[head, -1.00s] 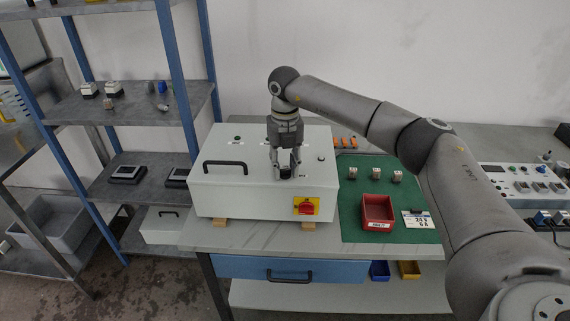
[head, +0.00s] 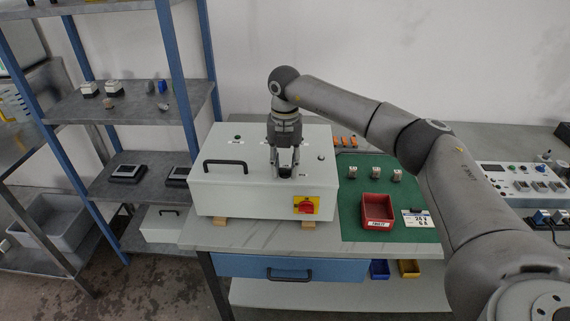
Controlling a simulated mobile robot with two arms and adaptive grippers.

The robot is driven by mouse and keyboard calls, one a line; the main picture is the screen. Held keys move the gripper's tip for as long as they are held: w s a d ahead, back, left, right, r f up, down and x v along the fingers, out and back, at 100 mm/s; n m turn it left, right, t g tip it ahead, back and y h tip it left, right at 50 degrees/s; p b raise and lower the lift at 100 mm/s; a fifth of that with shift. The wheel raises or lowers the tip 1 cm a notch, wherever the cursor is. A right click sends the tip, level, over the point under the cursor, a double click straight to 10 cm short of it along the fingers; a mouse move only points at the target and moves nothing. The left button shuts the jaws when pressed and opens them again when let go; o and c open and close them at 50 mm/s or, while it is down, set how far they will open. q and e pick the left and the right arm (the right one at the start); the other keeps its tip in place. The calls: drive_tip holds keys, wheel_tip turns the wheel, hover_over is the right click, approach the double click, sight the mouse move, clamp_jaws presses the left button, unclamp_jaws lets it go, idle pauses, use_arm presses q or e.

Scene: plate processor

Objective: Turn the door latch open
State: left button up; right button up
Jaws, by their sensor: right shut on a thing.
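A light grey cabinet box (head: 224,188) with a black handle (head: 225,163) on its lid stands on the bench. My right gripper (head: 285,174) comes straight down onto the right half of the lid. Its two fingers show side by side and are shut on the door latch, which is mostly hidden between the fingertips. How far the latch is turned cannot be made out. The lid lies closed. My left gripper is not in view.
A red switch on a yellow plate (head: 306,205) is on the box front. To the right, a green mat (head: 350,222) carries a red bin (head: 377,208), several small parts and a meter card (head: 417,219). A blue-post shelf (head: 172,70) stands at left.

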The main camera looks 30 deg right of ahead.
sight(285, 168)
drive_tip(key=o, duration=1)
wheel_tip(285, 168, up, 12)
drive_tip(key=shift+r, duration=0.1)
